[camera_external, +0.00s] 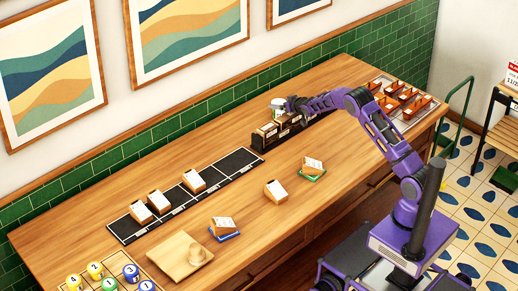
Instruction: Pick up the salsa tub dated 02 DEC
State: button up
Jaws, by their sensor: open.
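My gripper (293,104) is at the back of the wooden counter, at the far end of my outstretched purple arm. It is small here, and its fingers are hard to make out. A pale round tub with a green band (278,106) is just left of my gripper; I cannot tell whether they touch. Below both is a dark rack (262,146) holding several items with light tops. No date can be read in this view, so I cannot tell which thing is the salsa tub dated 02 DEC. My arm hides part of the rack's right end.
A black strip (236,160) with several white-topped blocks lies left of the rack. Other blocks sit on a green pad (312,178), a blue pad (225,237) and bare wood. A sectioned tray (428,110) is at right, a wooden board (170,262) front left. The counter's middle is mostly clear.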

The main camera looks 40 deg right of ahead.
jog(key=shift+w+d+f, duration=0.1)
jog(key=shift+w+f, duration=0.1)
jog(key=shift+w, duration=0.1)
jog(key=shift+r, duration=0.1)
jog(key=c, duration=1.3)
